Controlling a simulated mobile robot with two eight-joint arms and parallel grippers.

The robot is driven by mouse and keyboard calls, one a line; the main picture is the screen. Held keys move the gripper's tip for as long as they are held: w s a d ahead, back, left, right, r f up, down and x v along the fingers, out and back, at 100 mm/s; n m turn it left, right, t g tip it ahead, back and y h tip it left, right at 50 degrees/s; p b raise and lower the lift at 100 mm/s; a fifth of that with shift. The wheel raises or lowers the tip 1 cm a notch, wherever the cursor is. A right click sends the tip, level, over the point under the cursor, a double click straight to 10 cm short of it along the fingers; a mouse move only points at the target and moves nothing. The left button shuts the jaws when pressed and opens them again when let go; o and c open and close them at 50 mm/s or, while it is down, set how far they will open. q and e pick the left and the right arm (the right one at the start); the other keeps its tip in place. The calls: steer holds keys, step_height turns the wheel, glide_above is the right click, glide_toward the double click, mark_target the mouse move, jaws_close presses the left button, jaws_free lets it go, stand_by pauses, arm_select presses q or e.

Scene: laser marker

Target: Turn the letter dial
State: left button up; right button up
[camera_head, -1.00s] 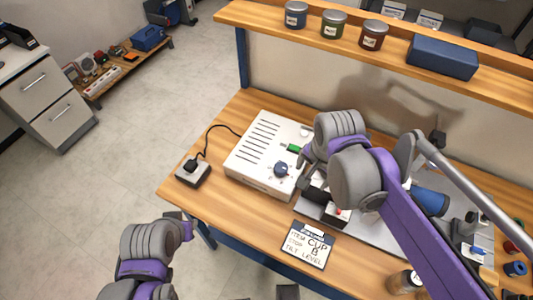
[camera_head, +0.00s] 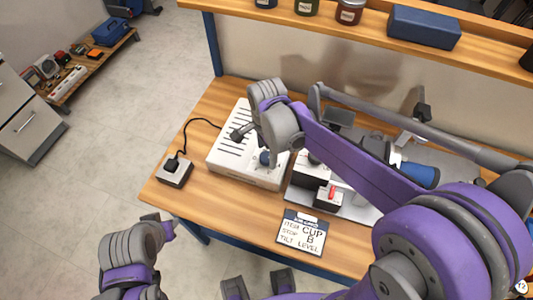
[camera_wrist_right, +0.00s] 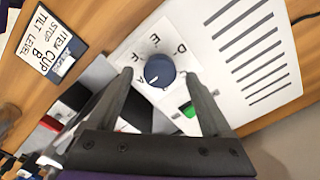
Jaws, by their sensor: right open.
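The letter dial (camera_head: 265,157) is a round dark-blue knob on the white box (camera_head: 245,178), partly hidden by my right wrist in the head view. In the right wrist view the dial (camera_wrist_right: 159,70) has letters around it, among them D, E and F, and a pale pointer mark on its lower left part. My right gripper (camera_wrist_right: 160,77) is open, with its fingertips on either side of the dial in that view. I cannot tell whether they touch it.
A card (camera_head: 302,232) reading ITEM CUP, STOP B, TILT LEVEL lies at the front. A small black fixture with a red part (camera_head: 330,194) stands right of the box. A green switch (camera_wrist_right: 189,109) is close to one finger. A corded switch box (camera_head: 174,173) is at left.

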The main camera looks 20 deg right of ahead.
steer(key=shift+f, duration=0.75)
jaws_close()
